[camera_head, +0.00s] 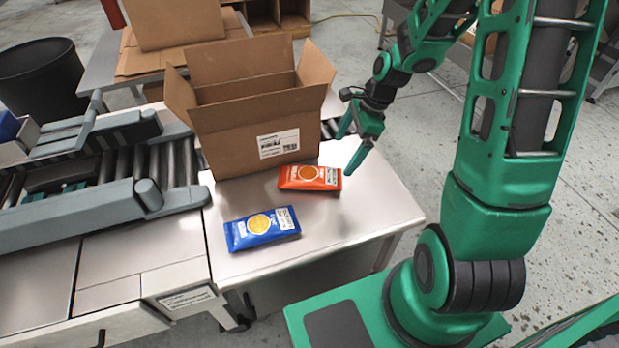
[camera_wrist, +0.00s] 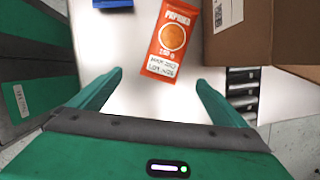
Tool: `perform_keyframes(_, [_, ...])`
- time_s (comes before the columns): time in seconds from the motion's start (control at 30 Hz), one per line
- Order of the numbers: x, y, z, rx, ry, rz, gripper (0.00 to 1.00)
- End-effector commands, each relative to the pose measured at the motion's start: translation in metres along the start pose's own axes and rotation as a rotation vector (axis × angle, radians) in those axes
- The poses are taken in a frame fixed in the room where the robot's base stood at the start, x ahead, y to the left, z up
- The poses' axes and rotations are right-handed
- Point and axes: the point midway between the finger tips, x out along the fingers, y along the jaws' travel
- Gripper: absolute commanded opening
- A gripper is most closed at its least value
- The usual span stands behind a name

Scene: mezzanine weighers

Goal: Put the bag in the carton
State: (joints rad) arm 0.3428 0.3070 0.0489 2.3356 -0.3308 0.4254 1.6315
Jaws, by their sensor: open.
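An orange bag (camera_head: 310,178) lies flat on the metal table, close in front of the carton. A blue bag (camera_head: 262,229) lies on the same table, nearer and to the left. The open brown carton (camera_head: 245,146) stands upright with its flaps spread; its inside floor is hidden. My gripper (camera_head: 346,155) is open and empty, above the table to the right of the orange bag. In the wrist view, the orange bag (camera_wrist: 171,42) is ahead of and between my gripper's fingertips (camera_wrist: 158,75), apart from them. The blue bag (camera_wrist: 112,3) and the carton (camera_wrist: 240,28) show only partly there.
A roller conveyor (camera_head: 150,175) with grey rails adjoins the table (camera_head: 225,262) on the left. Flattened cardboard (camera_head: 180,55) lies behind the carton. A black bin (camera_head: 40,75) stands at the back left. The table's front right is bare.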

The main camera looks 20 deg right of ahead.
Motion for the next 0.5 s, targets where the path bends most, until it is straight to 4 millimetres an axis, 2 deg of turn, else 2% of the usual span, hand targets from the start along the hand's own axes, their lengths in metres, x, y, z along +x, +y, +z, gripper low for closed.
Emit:
perform_keyframes(0.1, [0.021, -0.009, 0.01, 0.11, -0.049, 0.003, 0.96])
perform_keyframes(0.2, [0.03, -0.013, 0.015, 0.164, -0.072, 0.003, 0.96])
perform_keyframes(0.5, [0.069, -0.014, 0.021, 0.185, -0.081, 0.006, 0.96])
